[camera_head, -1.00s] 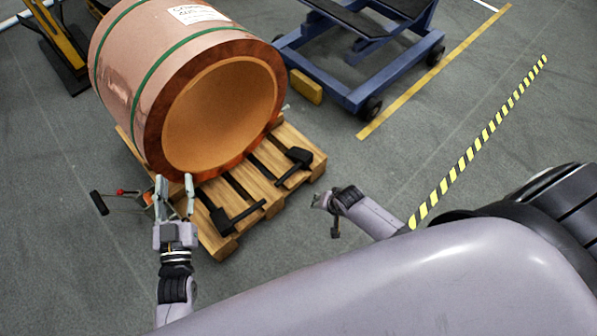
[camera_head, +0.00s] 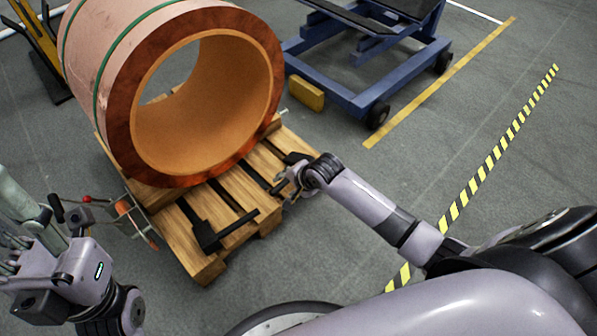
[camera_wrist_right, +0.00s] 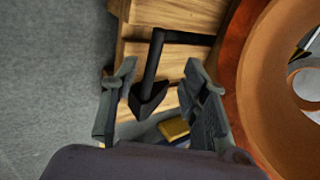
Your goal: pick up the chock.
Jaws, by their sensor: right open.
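Two black wedge-shaped chocks with rod handles lie on the wooden pallet. The far chock (camera_head: 294,158) is partly hidden behind my right gripper (camera_head: 287,185). In the right wrist view, a black wedge (camera_wrist_right: 149,97) with its rod shows between the fingers of my right gripper (camera_wrist_right: 158,78). The fingers are open and apart from it, with nothing held. The near chock (camera_head: 206,235) lies at the pallet's front edge, its handle pointing right.
A large copper coil (camera_head: 120,165) rests on the pallet (camera_head: 183,252), close to my right gripper. A yellow block (camera_head: 306,93) lies on the floor beside a blue wheeled frame (camera_head: 345,78). A red-knobbed tool (camera_head: 120,207) is left of the pallet. Floor to the right is clear.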

